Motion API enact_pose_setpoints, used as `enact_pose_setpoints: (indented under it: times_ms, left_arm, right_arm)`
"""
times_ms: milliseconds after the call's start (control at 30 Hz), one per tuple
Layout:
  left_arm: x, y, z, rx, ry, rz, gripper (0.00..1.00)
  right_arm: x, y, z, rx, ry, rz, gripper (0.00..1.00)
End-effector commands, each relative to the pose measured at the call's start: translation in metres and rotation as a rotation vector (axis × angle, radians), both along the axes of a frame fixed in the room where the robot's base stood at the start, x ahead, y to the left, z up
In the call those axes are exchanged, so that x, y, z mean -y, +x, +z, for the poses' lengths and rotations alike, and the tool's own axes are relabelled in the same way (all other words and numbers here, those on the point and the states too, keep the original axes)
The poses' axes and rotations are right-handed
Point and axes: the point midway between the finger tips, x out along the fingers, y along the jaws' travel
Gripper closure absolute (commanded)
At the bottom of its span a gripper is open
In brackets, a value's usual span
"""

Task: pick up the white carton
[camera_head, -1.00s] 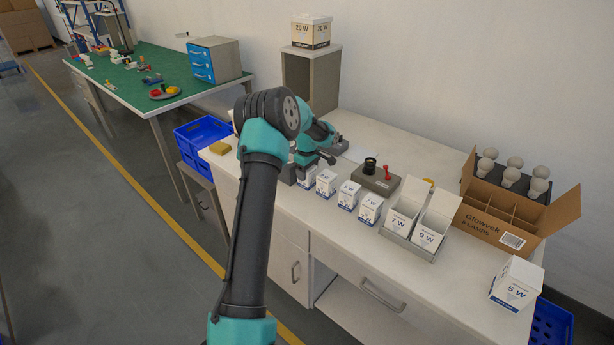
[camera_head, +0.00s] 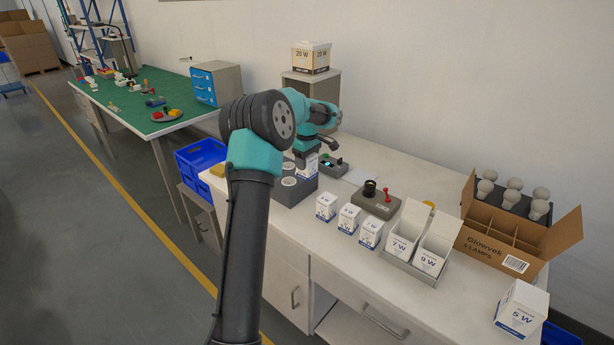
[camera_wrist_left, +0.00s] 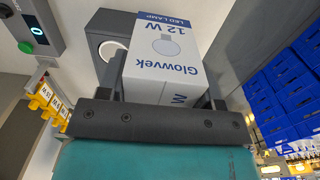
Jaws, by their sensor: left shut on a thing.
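The white carton (camera_wrist_left: 168,50), printed Glowvek LED lamp 12 W with blue bands, fills the upper middle of the left wrist view. My left gripper (camera_wrist_left: 163,92) is shut on it, one finger on each side. In the head view the carton (camera_head: 308,168) shows in part below my left gripper (camera_head: 306,154), close to a grey block with round sockets (camera_head: 290,193). Whether the carton touches the block cannot be told. My right gripper is not in view.
Several small white cartons (camera_head: 348,217) stand in a row along the front edge. To their right are a tray with two open boxes (camera_head: 405,262), a brown lamp carton (camera_head: 500,243) and a 5 W box (camera_head: 520,308). A tester with a red lever (camera_head: 375,200) stands behind the row.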

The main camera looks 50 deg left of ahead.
Motion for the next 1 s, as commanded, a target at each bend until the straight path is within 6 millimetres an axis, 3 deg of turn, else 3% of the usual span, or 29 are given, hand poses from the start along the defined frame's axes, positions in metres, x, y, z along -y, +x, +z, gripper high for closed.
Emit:
enact_pose_setpoints:
  times_ms: [100,233,833,1000]
  left_arm:
    - [0.000,0.000,0.018,0.001,0.001,0.000,0.65]
    - [0.000,0.000,0.027,0.000,0.000,0.000,0.65]
    - [0.001,0.000,0.028,-0.001,-0.001,-0.003,0.65]
    - [0.021,0.009,0.032,0.001,-0.004,-0.070,0.65]
  right_arm:
    - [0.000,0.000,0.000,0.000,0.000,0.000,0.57]
    - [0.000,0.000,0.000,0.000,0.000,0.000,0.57]
    - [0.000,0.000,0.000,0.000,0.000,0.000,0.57]
    - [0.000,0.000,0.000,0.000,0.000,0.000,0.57]
